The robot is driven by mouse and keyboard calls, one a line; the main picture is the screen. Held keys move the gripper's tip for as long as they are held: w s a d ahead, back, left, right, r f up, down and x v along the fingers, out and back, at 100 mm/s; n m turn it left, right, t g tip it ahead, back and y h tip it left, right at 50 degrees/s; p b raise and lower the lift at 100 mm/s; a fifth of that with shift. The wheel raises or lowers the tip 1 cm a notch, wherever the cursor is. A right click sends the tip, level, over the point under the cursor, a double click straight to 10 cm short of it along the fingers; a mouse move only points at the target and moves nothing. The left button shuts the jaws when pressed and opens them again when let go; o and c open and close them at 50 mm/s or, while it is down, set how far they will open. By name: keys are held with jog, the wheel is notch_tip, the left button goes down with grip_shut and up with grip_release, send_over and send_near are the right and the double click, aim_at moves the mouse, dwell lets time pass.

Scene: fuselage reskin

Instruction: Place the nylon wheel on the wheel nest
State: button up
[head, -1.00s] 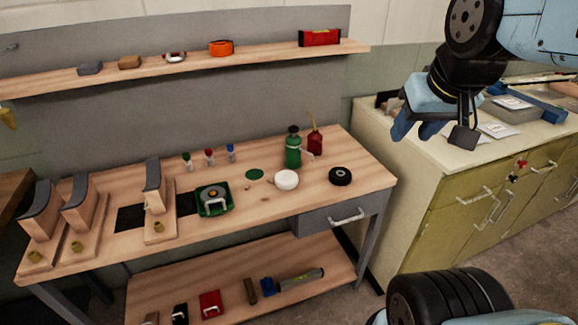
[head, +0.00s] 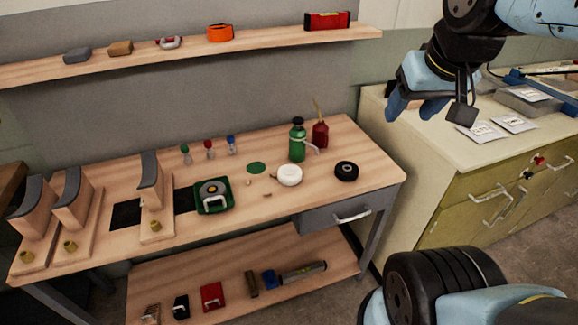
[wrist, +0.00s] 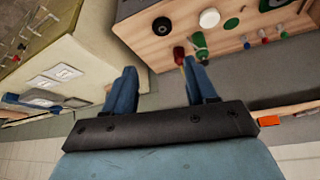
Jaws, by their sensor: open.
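The white wheel (head: 289,175), which looks like the nylon one, lies flat on the workbench top between a flat green disc (head: 256,168) and a black wheel (head: 346,171). It also shows near the top of the wrist view (wrist: 209,18). A green tray (head: 213,209) with a grey and yellow round piece in it sits to its left; I cannot tell whether the tray or the disc is the wheel nest. My gripper (head: 415,107) is open and empty, high and to the right of the wheel. Its two blue fingers (wrist: 161,88) are apart in the wrist view.
A green bottle (head: 297,146) and a red oil can (head: 320,134) stand behind the white wheel. Curved stands (head: 74,200) fill the bench's left end. A shelf (head: 200,56) hangs above. A cabinet (head: 425,150) with papers stands right. Bare bench top lies in front of the wheels.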

jog(key=shift+o, duration=0.7)
jog(key=shift+w+a+f+n, duration=0.1)
jog(key=shift+w+f+n, duration=0.2)
jog(key=shift+w+f, duration=0.05)
jog(key=o, duration=0.6)
jog(key=w+a+f+n+g+h, duration=0.1)
jog(key=w+f+n, duration=0.1)
jog(key=w+a+f+n+g+h, duration=0.1)
jog(key=w+f+n, duration=0.1)
jog(key=w+f+n+g+h, duration=0.1)
jog(key=w+f+n, duration=0.1)
jog(key=shift+w+a+f+g+h, duration=0.2)
jog(key=shift+a+f+g+h, duration=0.1)
jog(key=shift+a, duration=0.1)
jog(key=shift+o, duration=0.2)
jog(key=n+t+h, duration=0.5)
jog(key=n+t, duration=0.3)
jog(key=n, duration=1.3)
send_near(287, 174)
jog(key=x, duration=0.5)
jog(key=shift+w+r, duration=0.25)
jog(key=shift+w, duration=0.2)
jog(key=shift+s+f+x, duration=0.1)
jog(key=shift+f+x, duration=0.05)
jog(key=shift+x, duration=1.15)
jog(key=shift+s+f+x, duration=0.15)
jog(key=shift+x, duration=1.2)
